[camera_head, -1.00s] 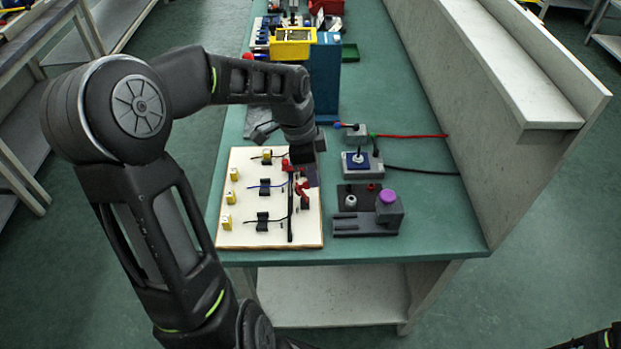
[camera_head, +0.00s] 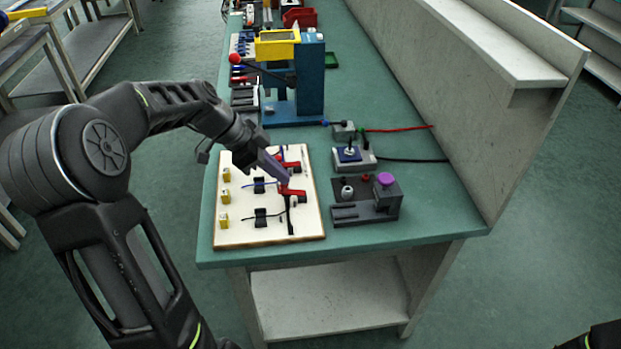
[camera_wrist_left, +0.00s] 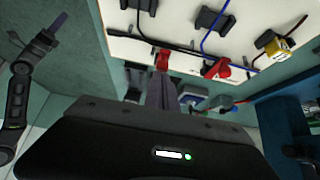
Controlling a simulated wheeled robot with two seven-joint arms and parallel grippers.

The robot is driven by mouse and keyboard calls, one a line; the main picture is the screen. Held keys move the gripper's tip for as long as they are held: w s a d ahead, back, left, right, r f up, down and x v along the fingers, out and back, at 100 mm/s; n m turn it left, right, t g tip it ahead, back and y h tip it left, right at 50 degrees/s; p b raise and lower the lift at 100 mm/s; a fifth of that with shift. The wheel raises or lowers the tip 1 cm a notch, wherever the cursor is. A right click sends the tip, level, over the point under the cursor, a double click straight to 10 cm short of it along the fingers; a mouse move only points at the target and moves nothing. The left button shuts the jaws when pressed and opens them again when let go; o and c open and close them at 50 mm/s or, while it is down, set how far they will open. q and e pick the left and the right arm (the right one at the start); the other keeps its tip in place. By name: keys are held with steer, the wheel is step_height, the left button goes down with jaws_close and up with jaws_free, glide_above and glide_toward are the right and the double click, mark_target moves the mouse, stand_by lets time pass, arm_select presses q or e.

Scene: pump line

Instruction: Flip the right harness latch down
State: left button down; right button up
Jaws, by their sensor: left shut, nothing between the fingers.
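The harness board (camera_head: 238,230) lies on the near end of the green bench, with dark clips, cables and two red latches. The nearer red latch (camera_head: 294,193) lies low across the dark cable. The farther red latch (camera_head: 291,166) is partly behind my fingers. My left gripper (camera_head: 284,180) is shut and empty, its fingertips slanting down close beside the nearer latch. In the left wrist view one red latch (camera_wrist_left: 162,60) is just beyond the fingertips and the other red latch (camera_wrist_left: 217,68) is to the right. My right gripper (camera_wrist_left: 52,32) hangs at the left there; its jaw opening is unclear.
A grey fixture with a purple knob (camera_head: 386,180) and a blue-topped box (camera_head: 349,155) stand right of the board. A blue press (camera_head: 311,80) with a red-knobbed lever stands behind. A pale wall (camera_head: 440,105) bounds the bench's right side.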

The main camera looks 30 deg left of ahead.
arm_select(q)
steer(key=shift+p, duration=0.45)
steer(key=shift+d, duration=0.1)
arm_select(e)
steer(key=shift+f, duration=0.15)
arm_select(q)
steer(key=shift+w+d+f+b, duration=0.15)
steer(key=shift+w+d+b, duration=0.25)
steer(key=shift+w+d, duration=0.15)
arm_select(e)
steer(key=shift+f, duration=0.45)
